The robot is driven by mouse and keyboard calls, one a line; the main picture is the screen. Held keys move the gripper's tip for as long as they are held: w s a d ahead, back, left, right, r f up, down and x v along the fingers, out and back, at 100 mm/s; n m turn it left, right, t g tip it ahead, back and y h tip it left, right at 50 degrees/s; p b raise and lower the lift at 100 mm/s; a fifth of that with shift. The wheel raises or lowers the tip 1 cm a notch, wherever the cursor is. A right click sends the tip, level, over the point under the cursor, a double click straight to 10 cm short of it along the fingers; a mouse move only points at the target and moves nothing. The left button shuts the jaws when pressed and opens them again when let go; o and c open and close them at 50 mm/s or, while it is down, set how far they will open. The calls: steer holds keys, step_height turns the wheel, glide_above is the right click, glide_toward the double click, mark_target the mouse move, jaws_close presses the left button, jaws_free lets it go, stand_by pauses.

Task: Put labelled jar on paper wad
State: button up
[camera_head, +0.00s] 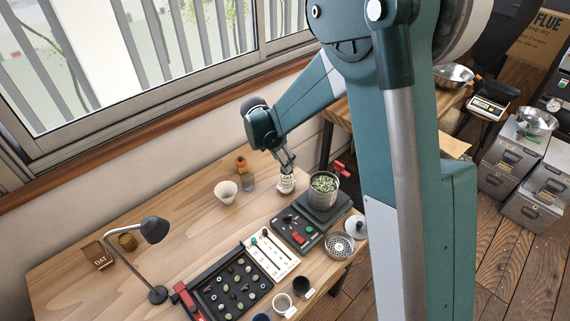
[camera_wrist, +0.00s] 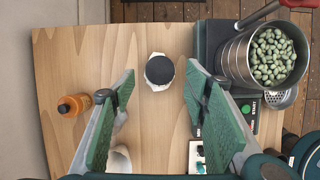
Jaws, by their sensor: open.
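White, uneven edges of what looks like the paper wad (camera_wrist: 158,88) show around the lid. The jar seems to stand on this white material, but I cannot tell the contact for sure. My gripper is open and holds nothing.
A pot of green beans (camera_head: 323,185) stands on a dark device close right of the jar. A bean tray (camera_head: 232,288) and lamp (camera_head: 155,231) are nearer the front.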

steer(key=v, duration=0.6)
steer(key=shift+r, duration=0.2)
steer(key=shift+a, duration=0.1)
steer(key=shift+s, duration=0.1)
stand_by(0.5)
steer(key=s+d+r+m+t+y, duration=0.1)
steer(key=s+d+r+m+y, duration=0.1)
steer(key=s+d+r+m, duration=1.2)
steer(key=s+d+r+m+t, duration=0.1)
steer(key=s+d+m, duration=0.5)
steer(key=s, duration=0.4)
steer(key=s+d+r+m+t+y, duration=0.1)
steer(key=s+d+r+m+t, duration=0.1)
steer(key=s+d+m, duration=0.4)
steer(key=s+d, duration=0.1)
steer(key=s, duration=0.4)
steer(key=shift+s+m, duration=0.2)
steer(key=shift+m, duration=0.1)
